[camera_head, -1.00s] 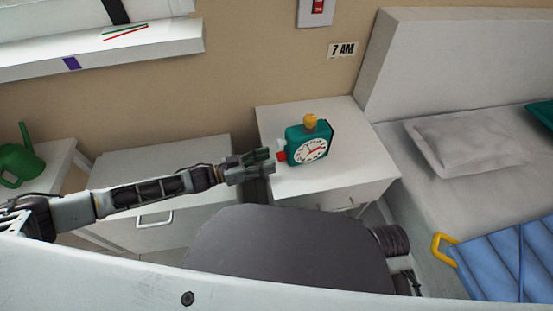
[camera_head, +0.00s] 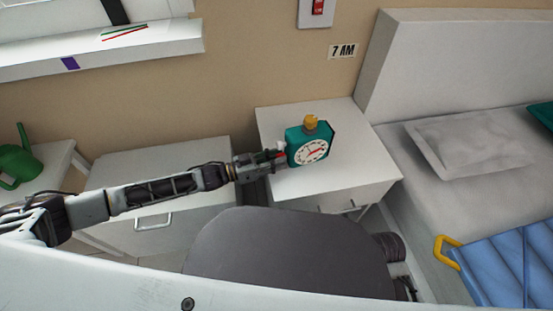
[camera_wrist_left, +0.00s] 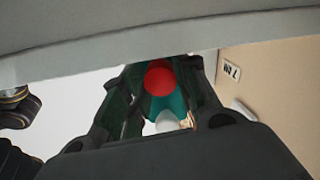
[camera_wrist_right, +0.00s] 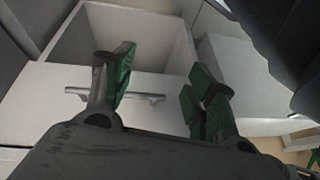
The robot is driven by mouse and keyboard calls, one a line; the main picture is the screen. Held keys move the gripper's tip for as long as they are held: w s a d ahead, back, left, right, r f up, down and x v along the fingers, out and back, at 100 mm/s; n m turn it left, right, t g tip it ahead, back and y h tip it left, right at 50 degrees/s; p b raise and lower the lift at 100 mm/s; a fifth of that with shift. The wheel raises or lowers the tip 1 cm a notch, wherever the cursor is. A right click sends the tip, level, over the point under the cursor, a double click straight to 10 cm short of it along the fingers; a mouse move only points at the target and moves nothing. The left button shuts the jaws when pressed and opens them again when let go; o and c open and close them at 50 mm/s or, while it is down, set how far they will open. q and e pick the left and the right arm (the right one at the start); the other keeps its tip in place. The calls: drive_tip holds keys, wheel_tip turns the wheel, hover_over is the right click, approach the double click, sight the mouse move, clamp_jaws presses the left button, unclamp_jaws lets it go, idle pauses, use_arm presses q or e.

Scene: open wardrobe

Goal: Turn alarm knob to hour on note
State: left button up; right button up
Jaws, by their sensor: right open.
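The teal alarm clock (camera_head: 306,144) stands upright on the white nightstand (camera_head: 345,175), with a white dial and an orange top piece. A red knob (camera_wrist_left: 159,78) and a white knob (camera_wrist_left: 167,122) stick out of its left side. My left gripper (camera_head: 281,157) is at that side, with its green-padded fingers on either side of the red knob. I cannot tell whether they press on it. The note (camera_head: 343,51) on the wall reads "7 AM". My right gripper (camera_wrist_right: 155,88) is open and empty, in front of a white drawer front.
A red switch (camera_head: 317,7) is on the wall above. A white cabinet (camera_head: 165,160) and a green watering can (camera_head: 18,160) are on the left. A bed with a pillow (camera_head: 470,143) is on the right. The nightstand top right of the clock is clear.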

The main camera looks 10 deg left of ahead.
use_arm(q)
drive_tip(key=c, duration=0.4)
drive_tip(key=shift+r+m+p, duration=0.1)
drive_tip(key=shift+m+p, duration=0.8)
drive_tip(key=shift+m, duration=0.5)
drive_tip(key=shift+m+p, duration=0.3)
drive_tip(key=shift+p, duration=0.1)
drive_tip(key=shift+m+p, duration=0.45)
drive_tip(key=shift+m, duration=0.65)
use_arm(e)
drive_tip(key=shift+s+d+r+g+h, duration=0.25)
drive_tip(key=shift+d+r, duration=0.2)
drive_tip(key=shift+r, duration=0.25)
drive_tip(key=shift+s+d+r+g+h, duration=0.15)
drive_tip(key=shift+d+r+g+h, duration=0.1)
drive_tip(key=shift+d+r, duration=0.3)
use_arm(q)
drive_tip(key=shift+c, duration=0.2)
use_arm(e)
drive_tip(key=shift+a+r, duration=0.1)
use_arm(q)
drive_tip(key=o, duration=1.1)
drive_tip(key=shift+c, duration=0.2)
